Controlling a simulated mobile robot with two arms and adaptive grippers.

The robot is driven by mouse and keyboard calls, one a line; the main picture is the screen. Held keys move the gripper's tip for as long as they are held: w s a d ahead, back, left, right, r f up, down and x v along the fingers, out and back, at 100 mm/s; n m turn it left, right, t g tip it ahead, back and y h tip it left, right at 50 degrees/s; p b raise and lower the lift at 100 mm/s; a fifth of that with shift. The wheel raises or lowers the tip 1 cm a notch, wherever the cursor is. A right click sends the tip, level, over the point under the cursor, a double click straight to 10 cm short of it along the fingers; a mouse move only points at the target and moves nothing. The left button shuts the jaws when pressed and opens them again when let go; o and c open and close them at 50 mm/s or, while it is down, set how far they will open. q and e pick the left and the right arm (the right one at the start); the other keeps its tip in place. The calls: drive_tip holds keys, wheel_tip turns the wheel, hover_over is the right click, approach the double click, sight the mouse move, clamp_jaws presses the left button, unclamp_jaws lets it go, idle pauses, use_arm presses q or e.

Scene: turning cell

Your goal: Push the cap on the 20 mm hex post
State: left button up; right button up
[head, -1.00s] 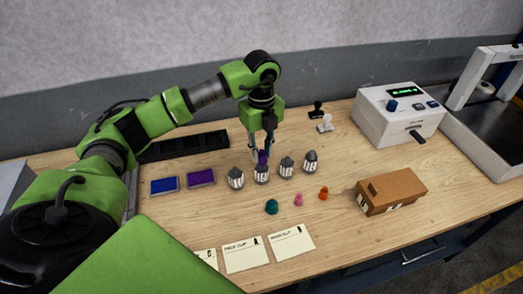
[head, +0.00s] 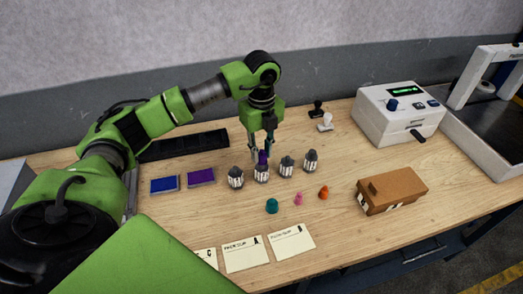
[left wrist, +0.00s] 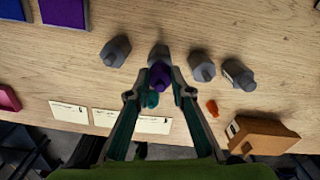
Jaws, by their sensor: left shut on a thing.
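Several grey posts with white labels stand in a row on the bench. My left gripper (head: 262,152) is shut on a purple cap (head: 263,158), directly over the second post from the left (head: 261,174). In the left wrist view, the purple cap (left wrist: 160,76) sits between the fingertips and partly covers that post (left wrist: 158,52). The cap's underside meets or nearly meets the post top; I cannot tell how far it is on. The other posts (head: 236,178), (head: 286,167), (head: 310,161) have no coloured cap. I cannot read their sizes. My right gripper is not in view.
Teal (head: 271,206), pink (head: 298,199) and orange (head: 323,192) caps stand in front of the posts. Paper cards (head: 245,255) lie at the front edge. Blue (head: 165,185) and purple (head: 201,177) pads lie left, a brown box (head: 392,190) right. A white machine (head: 400,115) stands behind.

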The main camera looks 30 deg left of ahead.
use_arm(q)
drive_tip(key=shift+f+b, duration=0.3)
drive_tip(key=shift+f, duration=0.1)
idle(0.4)
drive_tip(key=o, duration=1.3)
drive_tip(key=shift+c, duration=0.2)
drive_tip(key=shift+r+p, duration=1.75)
drive_tip(key=shift+r, duration=0.8)
drive_tip(key=shift+c, duration=0.4)
clamp_jaws()
